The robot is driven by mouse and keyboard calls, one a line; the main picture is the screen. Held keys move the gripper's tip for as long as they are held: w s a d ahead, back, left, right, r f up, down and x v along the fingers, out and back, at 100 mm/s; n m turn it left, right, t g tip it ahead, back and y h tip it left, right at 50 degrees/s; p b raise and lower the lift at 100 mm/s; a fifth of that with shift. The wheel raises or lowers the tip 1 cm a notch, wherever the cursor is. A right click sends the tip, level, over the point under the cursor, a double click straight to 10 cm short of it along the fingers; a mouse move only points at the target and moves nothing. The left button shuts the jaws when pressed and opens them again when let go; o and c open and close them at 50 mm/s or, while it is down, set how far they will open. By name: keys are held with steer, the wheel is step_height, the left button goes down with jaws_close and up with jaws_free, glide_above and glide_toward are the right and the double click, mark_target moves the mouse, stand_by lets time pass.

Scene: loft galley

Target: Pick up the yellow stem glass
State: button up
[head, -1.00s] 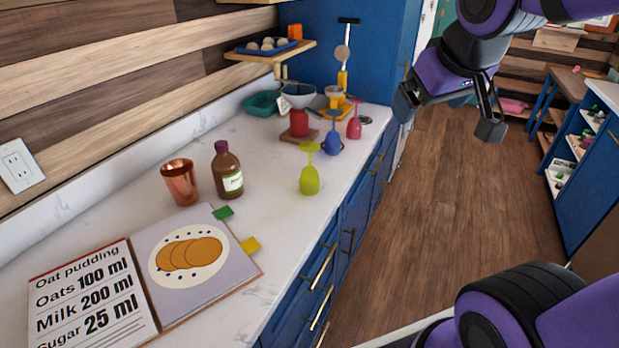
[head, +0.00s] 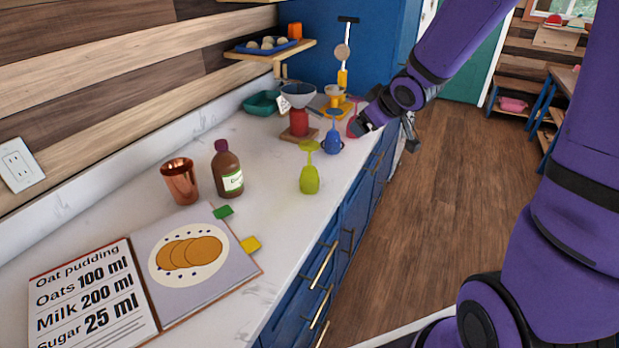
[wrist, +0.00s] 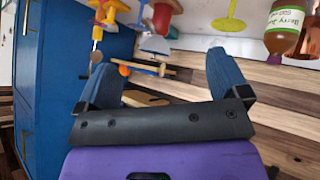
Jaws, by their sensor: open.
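The yellow stem glass (head: 309,179) is yellow-green and stands upside down on the white counter, bowl down and foot up, near the front edge. It also shows in the wrist view (wrist: 230,23) at the top, partly cut off by the frame. My gripper (head: 388,135) is open and empty. It is at the counter's front edge, beyond and right of the yellow glass and apart from it. In the head view it covers part of a pink stem glass (head: 352,121). In the wrist view the two fingers (wrist: 165,78) stand wide apart with nothing held between them.
A blue stem glass (head: 333,138) stands behind the yellow one. A brown bottle (head: 228,168), copper cup (head: 180,182) and open recipe book (head: 190,262) lie to the left. Counter around the yellow glass is clear.

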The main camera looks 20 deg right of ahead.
steer(key=w+a+f+n+y, duration=0.2)
steer(key=w+f+y, duration=0.2)
steer(key=f, duration=0.5)
steer(key=n+y, duration=0.1)
steer(key=y, duration=0.4)
glide_toward(318, 177)
steer(key=x, duration=0.7)
steer(key=shift+w+a+f, duration=0.1)
steer(key=shift+w+f, duration=0.1)
steer(key=shift+w, duration=0.1)
steer(key=shift+x, duration=2.7)
steer(key=shift+s+a, duration=0.1)
steer(key=shift+s, duration=0.1)
steer(key=c, duration=1)
